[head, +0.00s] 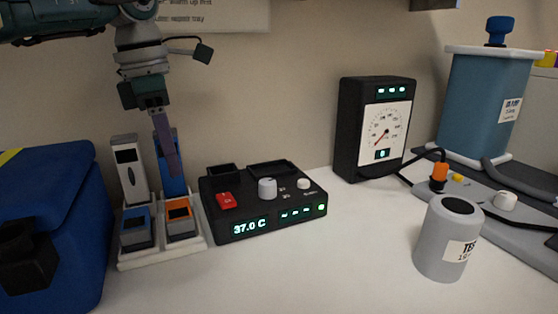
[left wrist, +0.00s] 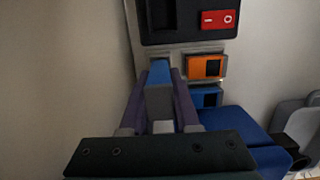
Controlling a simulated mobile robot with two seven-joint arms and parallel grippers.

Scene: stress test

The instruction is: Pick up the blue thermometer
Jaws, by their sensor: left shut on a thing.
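The blue thermometer (head: 174,182) stands upright at the back right of a white two-place stand (head: 161,255), behind an orange-topped block. It also shows in the left wrist view (left wrist: 160,74), between two purple fingers. My left gripper (head: 167,160) reaches down from above and is shut on it; the near finger covers part of it in the head view. Its lower end is hidden behind the orange-topped block (head: 180,217), so I cannot tell whether it touches the stand. My right gripper is not in view.
A grey-white thermometer (head: 130,170) stands close on the left, behind a blue-topped block (head: 136,227). A black control box (head: 262,200) reading 37.0 C is close on the right. A blue bag (head: 55,220) is at left. A grey cylinder (head: 447,238) stands right; front-middle table is clear.

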